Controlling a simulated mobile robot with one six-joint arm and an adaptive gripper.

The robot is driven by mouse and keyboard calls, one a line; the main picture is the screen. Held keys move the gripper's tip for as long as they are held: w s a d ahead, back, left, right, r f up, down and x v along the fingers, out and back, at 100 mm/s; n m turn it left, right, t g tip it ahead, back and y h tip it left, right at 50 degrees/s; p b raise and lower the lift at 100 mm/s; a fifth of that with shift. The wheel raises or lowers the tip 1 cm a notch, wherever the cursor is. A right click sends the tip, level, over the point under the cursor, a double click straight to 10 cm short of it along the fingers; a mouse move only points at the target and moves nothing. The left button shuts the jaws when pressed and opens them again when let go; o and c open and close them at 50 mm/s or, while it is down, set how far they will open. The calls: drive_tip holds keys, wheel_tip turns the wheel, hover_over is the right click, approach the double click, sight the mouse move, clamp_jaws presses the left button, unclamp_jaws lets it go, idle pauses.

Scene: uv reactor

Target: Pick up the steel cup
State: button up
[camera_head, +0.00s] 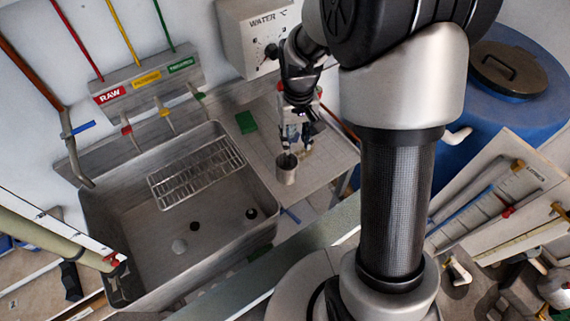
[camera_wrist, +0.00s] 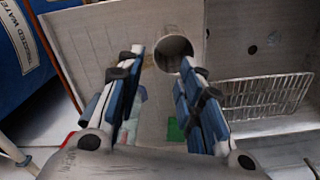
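The steel cup (camera_head: 287,174) stands upright on the flat drainboard to the right of the sink in the head view. In the wrist view the cup (camera_wrist: 175,50) shows its round dark opening just past the fingertips, a little nearer the right finger. My gripper (camera_head: 296,144) is open and points down, just above and behind the cup in the head view. In the wrist view my gripper (camera_wrist: 163,58) has its two blue-padded fingers apart, with nothing held between them. Whether a finger touches the cup I cannot tell.
The sink (camera_head: 175,245) lies left of the cup, with a wire rack (camera_head: 197,173) over its back part. A green sponge-like block (camera_head: 246,122) lies behind on the drainboard. The water box (camera_head: 255,40) hangs on the wall. A blue barrel (camera_head: 490,125) stands at the right.

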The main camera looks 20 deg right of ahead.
sight(295, 163)
drive_tip(key=f+b, duration=0.3)
drive_tip(key=f, duration=0.9)
drive_tip(key=shift+w+f, duration=0.2)
clamp_jaws()
